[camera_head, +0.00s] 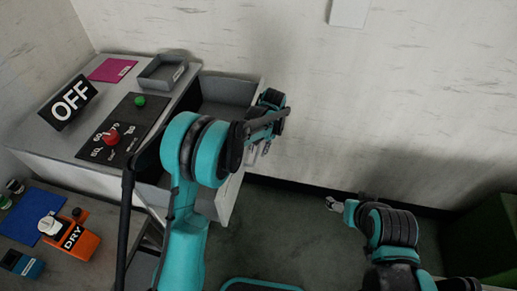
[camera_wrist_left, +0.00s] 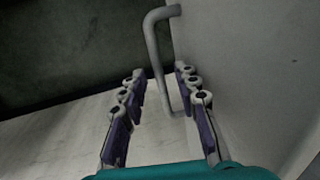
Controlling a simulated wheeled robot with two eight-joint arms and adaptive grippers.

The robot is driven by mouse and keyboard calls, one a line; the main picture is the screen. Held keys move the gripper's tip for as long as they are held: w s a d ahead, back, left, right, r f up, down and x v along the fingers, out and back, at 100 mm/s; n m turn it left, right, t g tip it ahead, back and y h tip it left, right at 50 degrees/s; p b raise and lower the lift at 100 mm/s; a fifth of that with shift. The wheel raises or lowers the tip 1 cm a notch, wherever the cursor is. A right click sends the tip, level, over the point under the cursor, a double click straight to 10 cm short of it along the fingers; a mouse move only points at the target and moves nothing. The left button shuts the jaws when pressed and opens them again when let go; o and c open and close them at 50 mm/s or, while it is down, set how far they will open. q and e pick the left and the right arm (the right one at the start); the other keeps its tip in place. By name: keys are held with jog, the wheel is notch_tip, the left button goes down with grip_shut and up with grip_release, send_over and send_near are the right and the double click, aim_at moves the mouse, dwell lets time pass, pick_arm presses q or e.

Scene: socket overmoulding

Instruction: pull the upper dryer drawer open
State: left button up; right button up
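The upper dryer drawer (camera_head: 228,90) stands pulled out from the right side of the dryer (camera_head: 60,143), and part of its grey inside shows. My left arm covers the middle of the drawer. My left gripper (camera_head: 262,143) is at the outer side of the drawer front. In the left wrist view my left gripper (camera_wrist_left: 163,105) has its fingers spread on both sides of the bent grey drawer handle (camera_wrist_left: 158,50), with gaps between fingers and bar. My right gripper (camera_head: 334,204) is low over the floor, away from the dryer; its fingers are too small to read.
On the dryer top are an OFF sign (camera_head: 68,102), a grey tray (camera_head: 162,73), a pink sheet (camera_head: 111,70) and a control panel with a red knob (camera_head: 111,138). An orange DRY box (camera_head: 78,240) stands lower left. Floor right of the drawer is clear up to the wall.

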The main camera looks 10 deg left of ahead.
pick_arm(q)
notch_tip(320, 180, up, 12)
jog(key=d, duration=0.2)
jog(key=shift+f, duration=0.2)
jog(key=shift+s+d, duration=0.1)
dwell(0.3)
